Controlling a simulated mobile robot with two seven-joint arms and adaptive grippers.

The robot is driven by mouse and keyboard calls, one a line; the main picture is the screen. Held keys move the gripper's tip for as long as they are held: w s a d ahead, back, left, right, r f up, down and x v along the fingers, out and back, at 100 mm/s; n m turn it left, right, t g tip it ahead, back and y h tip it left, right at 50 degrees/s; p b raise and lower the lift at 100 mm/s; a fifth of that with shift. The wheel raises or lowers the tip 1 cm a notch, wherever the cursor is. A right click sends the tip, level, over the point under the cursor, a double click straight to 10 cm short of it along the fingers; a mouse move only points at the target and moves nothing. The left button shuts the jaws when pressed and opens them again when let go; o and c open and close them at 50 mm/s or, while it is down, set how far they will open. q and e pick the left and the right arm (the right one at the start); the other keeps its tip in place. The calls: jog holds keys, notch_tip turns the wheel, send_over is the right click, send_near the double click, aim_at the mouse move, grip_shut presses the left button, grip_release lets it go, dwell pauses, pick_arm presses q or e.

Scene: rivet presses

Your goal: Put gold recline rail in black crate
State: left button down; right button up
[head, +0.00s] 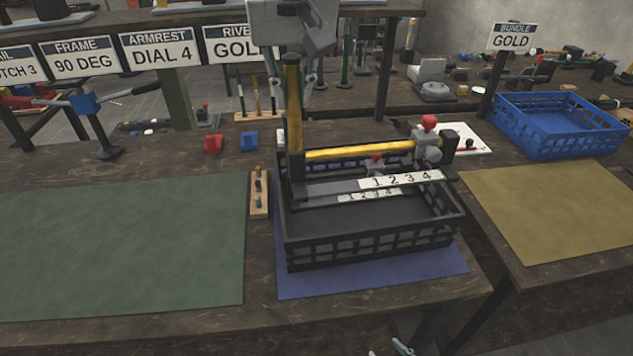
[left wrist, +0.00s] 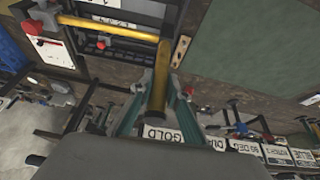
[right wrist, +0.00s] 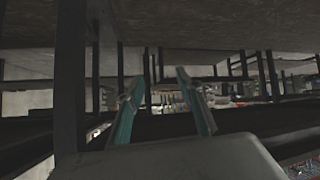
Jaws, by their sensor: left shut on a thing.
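The gold recline rail (head: 357,151) has a gold bar, a dark base with a "1 2 3 4" scale plate and a red-knobbed clamp at its right end. Its upright gold post (head: 292,95) is in my left gripper (head: 297,80), which is shut on it. In the left wrist view the post (left wrist: 160,75) lies between the teal fingers. The rail is over the black crate (head: 370,245); I cannot tell whether it touches the crate. A second scale plate (head: 370,195) shows lower down; its owner is unclear. My right gripper (right wrist: 158,82) is open and empty, low below the table edge.
The black crate stands on a blue mat (head: 380,281). A green mat (head: 120,245) lies left and a yellow mat (head: 550,215) right, both clear. A blue crate (head: 558,125) sits behind the yellow mat. A small wooden holder (head: 258,205) stands left of the black crate.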

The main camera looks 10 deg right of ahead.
aim_at(297, 174)
pick_arm(q)
notch_tip(297, 174, down, 11)
jog(key=shift+f+b, duration=0.15)
jog(key=shift+b, duration=0.55)
jog(key=shift+w+f, duration=0.1)
jog(key=shift+f, duration=0.6)
notch_tip(297, 174, down, 4)
jog(key=shift+r, duration=0.1)
jog(key=c, duration=1.9)
grip_release()
jog(key=shift+f, duration=0.2)
jog(key=shift+r, duration=0.15)
